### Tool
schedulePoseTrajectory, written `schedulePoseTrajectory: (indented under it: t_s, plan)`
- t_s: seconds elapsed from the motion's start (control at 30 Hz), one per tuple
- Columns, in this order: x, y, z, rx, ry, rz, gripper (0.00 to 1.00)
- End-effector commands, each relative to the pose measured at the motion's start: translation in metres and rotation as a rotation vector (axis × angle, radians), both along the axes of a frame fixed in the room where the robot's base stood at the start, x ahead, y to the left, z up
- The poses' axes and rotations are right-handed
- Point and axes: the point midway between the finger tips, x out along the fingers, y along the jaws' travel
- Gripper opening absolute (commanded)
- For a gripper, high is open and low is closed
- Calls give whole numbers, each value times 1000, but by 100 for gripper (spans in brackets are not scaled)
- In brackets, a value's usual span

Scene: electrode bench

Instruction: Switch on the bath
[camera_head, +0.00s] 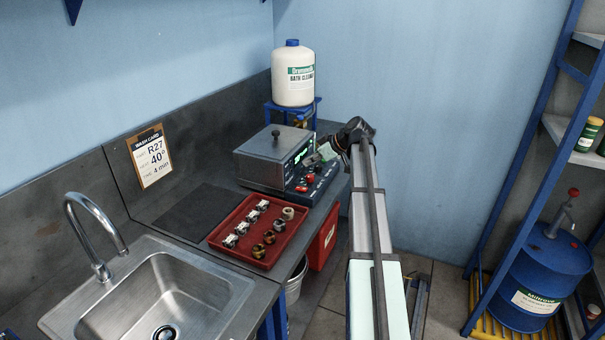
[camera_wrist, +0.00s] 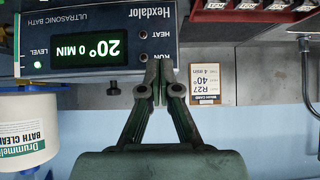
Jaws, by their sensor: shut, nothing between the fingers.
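The ultrasonic bath (camera_head: 275,158) stands at the back of the bench with its lid on. Its display (camera_wrist: 90,48) is lit in the wrist view and reads 20° 0 MIN. The LEVEL lamp (camera_wrist: 38,65) glows green. The HEAT and RUN labels show near my fingertips, with no lit lamp visible beside them. The front control panel (camera_head: 318,184) carries red knobs or buttons in the head view. My gripper (camera_wrist: 158,66) is shut and empty, its tips close to the RUN label; contact cannot be told. In the head view my gripper (camera_head: 326,151) is at the bath's right side.
A wash card (camera_head: 150,157) reads R27, 40°, 4 min. A red tray (camera_head: 233,256) of small parts lies before the bath. A white bath cleaner bottle (camera_head: 293,88) stands on a blue stand behind. The sink (camera_head: 205,293) is at front left.

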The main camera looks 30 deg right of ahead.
Motion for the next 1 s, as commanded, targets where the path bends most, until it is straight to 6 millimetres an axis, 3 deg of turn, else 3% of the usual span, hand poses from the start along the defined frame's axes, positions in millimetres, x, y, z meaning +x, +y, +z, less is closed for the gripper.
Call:
schedulePoseTrajectory:
  t_s: [0.27, 0.73, 0.87, 1.0]
  plan:
    - [-10, -7, 16, 1, 0, 1, 0]
    - [-10, -8, 16, 1, 2, -1, 0]
    - [-10, -17, -4, -6, 29, -47, 0]
    - [-13, -45, -54, -26, 107, -184, 0]
